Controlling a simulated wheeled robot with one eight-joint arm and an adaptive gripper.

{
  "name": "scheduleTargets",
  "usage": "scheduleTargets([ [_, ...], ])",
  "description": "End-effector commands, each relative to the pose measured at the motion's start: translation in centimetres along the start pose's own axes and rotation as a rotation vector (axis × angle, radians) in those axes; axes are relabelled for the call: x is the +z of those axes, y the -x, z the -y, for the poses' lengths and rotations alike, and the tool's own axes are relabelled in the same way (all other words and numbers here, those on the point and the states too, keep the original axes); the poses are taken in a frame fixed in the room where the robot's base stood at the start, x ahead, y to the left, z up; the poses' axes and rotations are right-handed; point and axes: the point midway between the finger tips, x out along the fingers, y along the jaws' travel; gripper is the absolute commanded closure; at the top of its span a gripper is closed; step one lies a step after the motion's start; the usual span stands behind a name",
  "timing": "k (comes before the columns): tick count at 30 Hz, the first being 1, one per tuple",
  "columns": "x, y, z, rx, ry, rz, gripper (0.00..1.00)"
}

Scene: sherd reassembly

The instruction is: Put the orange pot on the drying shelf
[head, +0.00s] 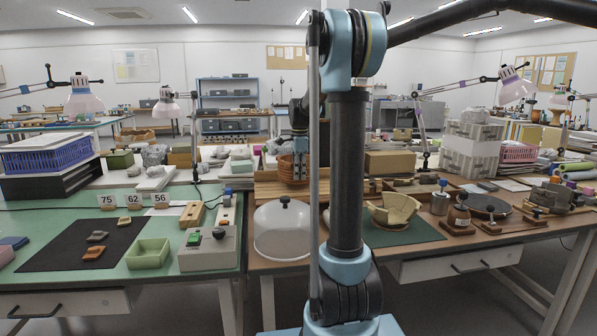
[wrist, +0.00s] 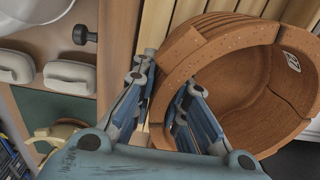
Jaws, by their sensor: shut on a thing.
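The orange pot (head: 286,168) is partly hidden behind my arm in the head view. In the wrist view the orange pot (wrist: 255,85) shows its open mouth, joined sherds and a small pale label inside. My gripper (wrist: 160,105) is shut on its wall, with one finger inside the mouth and one outside. It also shows in the head view (head: 300,165). A slatted wooden rack, which looks like the drying shelf (head: 266,188), lies under the pot; its slats (wrist: 153,30) show beside the pot in the wrist view. I cannot tell whether the pot touches the slats.
A clear dome (head: 283,232) stands in front of the rack. A broken cream pot (head: 394,208) sits on a green mat (head: 415,232) to the right. A control box (head: 208,247) is at left.

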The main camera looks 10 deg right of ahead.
Motion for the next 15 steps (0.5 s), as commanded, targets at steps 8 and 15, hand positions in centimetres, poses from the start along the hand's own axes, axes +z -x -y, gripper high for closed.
scheduleTargets([
  [8,0.0,-3.0,-0.1,-0.001,0.0,0.0,1.0],
  [15,0.0,-3.3,-0.1,-0.001,0.0,0.0,1.0],
])
